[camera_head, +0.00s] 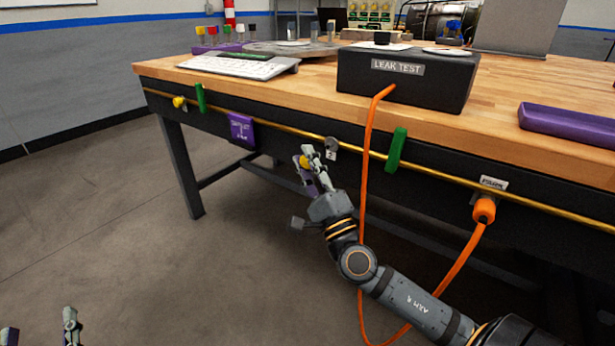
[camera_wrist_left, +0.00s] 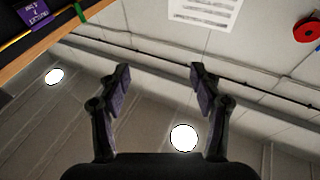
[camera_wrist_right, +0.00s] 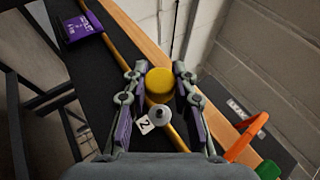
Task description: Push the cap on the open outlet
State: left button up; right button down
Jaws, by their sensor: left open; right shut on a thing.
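A yellow cap (camera_head: 305,161) is held between the fingertips of my right gripper (camera_head: 311,158), just left of and slightly below the grey open outlet (camera_head: 331,144) on the brass pipe. In the right wrist view the cap (camera_wrist_right: 160,82) sits between the closed-in fingertips. The bare grey outlet (camera_wrist_right: 159,117) shows there next to a white tag marked 2 (camera_wrist_right: 145,124). Cap and outlet look apart, but the depth between them is hard to judge. My left gripper (camera_head: 40,329) is low at the bottom left, open and empty; its spread fingers (camera_wrist_left: 160,82) show in the left wrist view.
The brass pipe (camera_head: 270,127) runs along the bench front, with green valve handles (camera_head: 396,150), a purple tag (camera_head: 242,130) and another yellow cap (camera_head: 179,102). An orange hose (camera_head: 364,180) hangs from the leak test box (camera_head: 407,78), close right of my right gripper.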

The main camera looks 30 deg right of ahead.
pick_arm(q)
notch_tip(320, 180, down, 14)
jog(key=s+g+p, duration=0.1)
jog(key=g, duration=0.5)
jog(key=shift+s, duration=0.3)
pick_arm(e)
jog(key=shift+w+d, duration=0.3)
jog(key=shift+d, duration=0.45)
jog(key=shift+w+d, duration=0.35)
jog(key=shift+d, duration=0.4)
jog(key=shift+w+d, duration=0.3)
jog(key=shift+d, duration=0.45)
pick_arm(q)
jog(key=shift+d+p, duration=0.15)
jog(key=shift+p, duration=0.15)
pick_arm(e)
jog(key=shift+r, duration=0.1)
pick_arm(q)
jog(key=shift+s+f+g, duration=0.3)
jog(key=shift+f+g, duration=0.05)
jog(key=shift+f, duration=0.25)
jog(key=shift+s+f+g, duration=0.3)
jog(key=shift+f+g, duration=0.05)
jog(key=shift+f, duration=0.2)
pick_arm(e)
jog(key=shift+d, duration=0.1)
pick_arm(q)
jog(key=shift+f, duration=0.1)
jog(key=shift+f, duration=0.2)
